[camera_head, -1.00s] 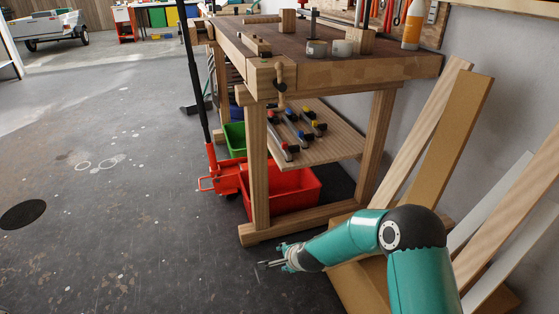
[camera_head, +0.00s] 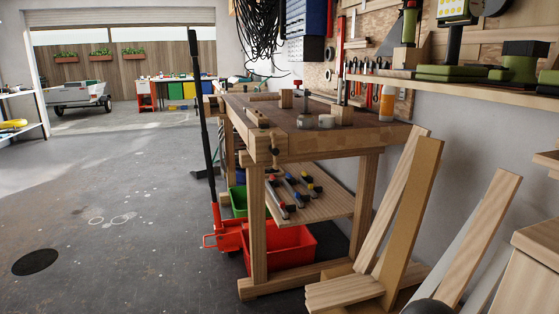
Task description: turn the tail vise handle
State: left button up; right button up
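The wooden workbench (camera_head: 340,139) stands right of centre, its near end facing me. Neither gripper is in view; only a dark rounded part of my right arm shows at the bottom edge, right of centre.
A red floor jack (camera_head: 222,233) with a tall dark handle stands left of the bench, beside a red bin (camera_head: 281,248) under it. Boards (camera_head: 410,220) lean on the wall at right. Clamps (camera_head: 290,192) lie on the lower shelf. The floor at left is clear.

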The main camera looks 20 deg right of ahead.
aim_at(273, 148)
jog(key=z, duration=0.25)
jog(key=i, duration=1.1)
jog(key=u, duration=0.25)
